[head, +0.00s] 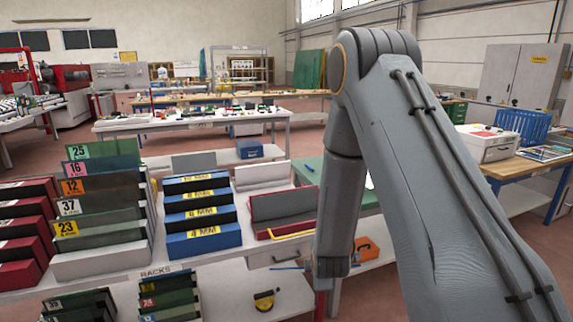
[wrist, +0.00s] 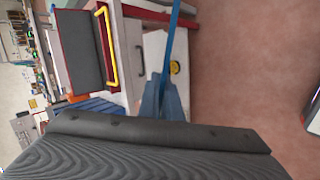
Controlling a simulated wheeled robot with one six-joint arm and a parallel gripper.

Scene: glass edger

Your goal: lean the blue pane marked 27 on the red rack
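A thin blue strip (wrist: 172,40) stands between my fingertips in the wrist view. It looks like the blue pane seen edge-on; no number 27 is readable. It shows in the head view as a thin blue line (head: 287,268) left of my arm's end. My gripper (wrist: 165,95) is closed around its near end, in front of the bench. The red rack (head: 284,206), with a grey back, red edges and a yellow front bar, stands empty on the bench, up and left of the strip. It also shows in the wrist view (wrist: 77,48).
Left of the red rack are a white rack (head: 262,178), blue boxes labelled in MM (head: 203,243) and a rack of numbered panes (head: 100,205). A yellow-and-black tape tool (head: 264,300) lies on the lower shelf. Open floor shows in the wrist view (wrist: 240,60).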

